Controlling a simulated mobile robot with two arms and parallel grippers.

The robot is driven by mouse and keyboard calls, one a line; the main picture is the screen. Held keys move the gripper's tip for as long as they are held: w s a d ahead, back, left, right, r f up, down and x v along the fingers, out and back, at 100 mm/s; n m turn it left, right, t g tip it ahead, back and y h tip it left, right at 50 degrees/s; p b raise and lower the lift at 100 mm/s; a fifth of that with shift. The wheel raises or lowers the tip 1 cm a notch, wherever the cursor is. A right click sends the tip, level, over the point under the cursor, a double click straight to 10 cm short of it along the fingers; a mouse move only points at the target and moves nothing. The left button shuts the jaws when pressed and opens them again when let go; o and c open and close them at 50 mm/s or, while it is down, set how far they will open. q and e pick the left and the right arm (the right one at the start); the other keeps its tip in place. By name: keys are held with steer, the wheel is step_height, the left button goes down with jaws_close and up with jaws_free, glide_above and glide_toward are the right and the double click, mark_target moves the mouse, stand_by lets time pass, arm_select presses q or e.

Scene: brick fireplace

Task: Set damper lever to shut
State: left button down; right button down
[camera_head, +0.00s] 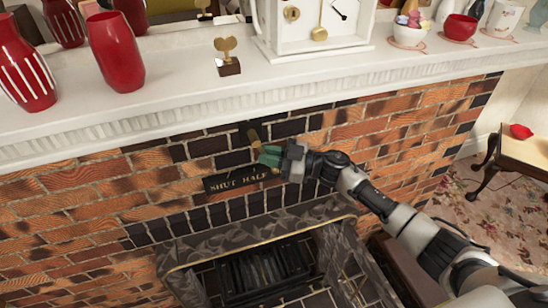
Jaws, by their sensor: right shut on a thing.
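The damper lever (254,138) shows as a short brass-coloured piece on the dark bricks above the fireplace opening. Below it is a dark plate (226,182) with gold lettering that reads "SHUT HALF"; the rest of the lettering is hidden behind my right gripper. My right gripper (268,155) reaches in from the right with its green fingertips at the lever. It is shut on the lever, and the fingers hide part of it. My left gripper is not in view.
A white mantel shelf (200,95) juts out above the lever. It holds red vases (115,52), a small trophy (227,58), a white clock (312,28) and cups. The fireplace opening (262,268) lies below.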

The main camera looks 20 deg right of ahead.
steer(key=a+m+t+y+b, duration=0.1)
steer(key=m+t+b, duration=0.2)
steer(key=a+m+t+b, duration=0.2)
steer(key=m+t+b, duration=0.1)
steer(key=m+t, duration=0.1)
steer(key=a+m+t+y+b, duration=0.1)
steer(key=a+m+t+b, duration=0.1)
steer(key=m+t+b, duration=0.2)
steer(key=shift+s+a+y, duration=0.2)
steer(key=shift+s+y, duration=0.05)
steer(key=shift+y, duration=0.05)
steer(key=shift+r, duration=0.2)
steer(key=c, duration=1.4)
jaws_free()
steer(key=shift+r, duration=0.1)
steer(key=shift+o, duration=1.2)
steer(key=shift+s+a, duration=0.15)
steer(key=shift+s+d+f, duration=0.1)
steer(key=shift+d+f, duration=0.1)
steer(key=shift+d, duration=0.15)
